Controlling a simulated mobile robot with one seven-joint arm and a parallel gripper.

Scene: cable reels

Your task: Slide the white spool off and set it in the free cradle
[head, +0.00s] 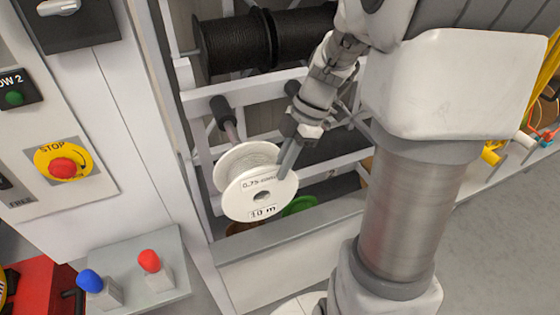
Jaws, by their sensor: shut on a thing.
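The white spool (261,199) is in the middle of the head view, its printed front flange with a dark centre hole facing me. The label reads "10 m" at the bottom. My gripper (284,170) comes from the upper right and is shut on the spool's upper right flange edge. A grey rod (229,128) with a dark end runs from the rack to behind the spool. I cannot tell whether the spool is still around it. I cannot make out a free cradle.
A black reel (236,43) sits higher in the white rack. A green thing (298,205) shows low behind the spool. A grey ledge (290,236) runs below. A red stop button (62,168) and blue and red capped items (90,281) are at left.

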